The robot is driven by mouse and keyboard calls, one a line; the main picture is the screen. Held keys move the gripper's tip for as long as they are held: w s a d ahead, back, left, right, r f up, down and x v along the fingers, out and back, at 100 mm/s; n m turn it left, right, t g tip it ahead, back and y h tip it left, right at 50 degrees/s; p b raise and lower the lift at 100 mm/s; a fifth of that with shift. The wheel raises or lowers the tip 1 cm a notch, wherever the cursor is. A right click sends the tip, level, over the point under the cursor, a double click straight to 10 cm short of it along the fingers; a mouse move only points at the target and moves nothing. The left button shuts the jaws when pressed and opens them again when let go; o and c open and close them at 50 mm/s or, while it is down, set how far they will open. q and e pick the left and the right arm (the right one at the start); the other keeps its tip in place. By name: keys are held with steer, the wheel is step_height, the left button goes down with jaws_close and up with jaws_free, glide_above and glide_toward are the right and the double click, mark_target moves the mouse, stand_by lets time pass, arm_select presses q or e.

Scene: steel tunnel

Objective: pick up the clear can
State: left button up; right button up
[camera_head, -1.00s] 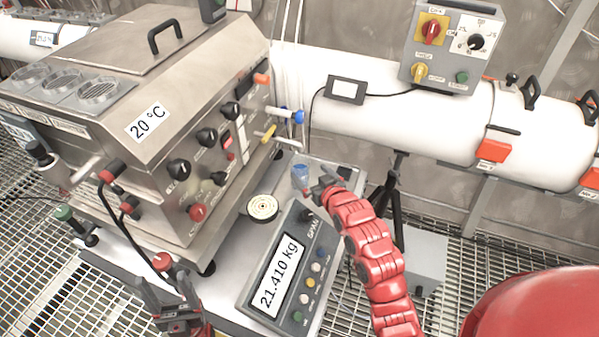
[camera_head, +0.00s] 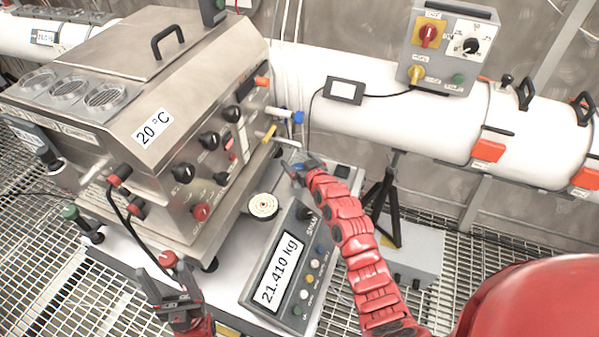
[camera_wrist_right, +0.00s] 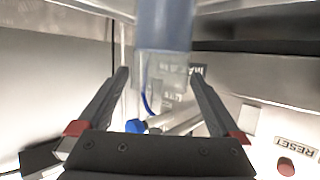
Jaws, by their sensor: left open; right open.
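The clear can (camera_wrist_right: 165,25) shows in the right wrist view, see-through with a blue-grey band filling the top middle. Its transparent part lies between the two dark fingertips of my right gripper (camera_wrist_right: 159,76), with a gap visible on each side. In the head view the can is mostly hidden by my right gripper (camera_head: 303,166); only a little blue (camera_head: 297,172) shows there. My right gripper is open. My left gripper (camera_head: 170,286) is open and empty at the lower left, near the front edge of the bench.
A steel machine (camera_head: 150,110) with knobs and handles stands left of the can. A scale display (camera_head: 278,270) reading 21.410 kg and a round disc (camera_head: 263,206) are in front. A white pipe (camera_head: 385,115) and a control box (camera_head: 440,50) are behind.

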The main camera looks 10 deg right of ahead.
steer(key=shift+x, duration=1)
steer(key=shift+w+f, duration=0.25)
steer(key=shift+w, duration=0.2)
jaws_close()
